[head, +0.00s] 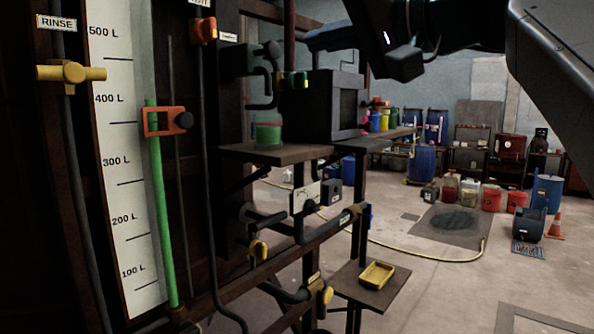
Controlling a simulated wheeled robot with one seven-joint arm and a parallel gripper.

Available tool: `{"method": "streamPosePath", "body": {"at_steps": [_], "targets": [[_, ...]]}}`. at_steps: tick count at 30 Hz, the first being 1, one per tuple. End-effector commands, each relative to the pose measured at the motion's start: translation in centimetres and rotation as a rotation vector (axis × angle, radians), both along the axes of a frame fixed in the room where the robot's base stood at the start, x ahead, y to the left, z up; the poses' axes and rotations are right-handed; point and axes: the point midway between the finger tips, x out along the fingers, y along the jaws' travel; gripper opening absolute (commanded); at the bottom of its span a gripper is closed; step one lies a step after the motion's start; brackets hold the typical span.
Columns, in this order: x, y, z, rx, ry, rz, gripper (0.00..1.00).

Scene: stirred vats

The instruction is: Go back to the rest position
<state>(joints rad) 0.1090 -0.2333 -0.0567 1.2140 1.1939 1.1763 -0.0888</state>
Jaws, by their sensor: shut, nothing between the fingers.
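My arm comes in from the top right, large and dark. My gripper (322,38) is at its left end, high in the view, shut and empty. It appears in front of the pipework and above a dark box (325,105) on a shelf; I cannot tell the exact gap. The wrist body and a small dark block under it hide part of the back wall. No rest stand or marker for the arm shows.
A level gauge (125,215) with a green column and red slider (170,121) stands left. Drums (436,125) and buckets stand behind; a hose crosses the floor.

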Motion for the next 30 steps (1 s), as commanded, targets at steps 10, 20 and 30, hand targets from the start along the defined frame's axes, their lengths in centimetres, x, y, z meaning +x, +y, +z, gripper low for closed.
{"method": "streamPosePath", "body": {"at_steps": [10, 20, 30], "targets": [[2.3, -1.4, -8.8, -0.114, 0.166, -0.103, 0.0], [1.4, -4.1, -26.3, -0.403, 0.436, -0.23, 0.0], [-6.5, -8.9, -46.2, -0.859, 0.668, -0.263, 0.0]]}}
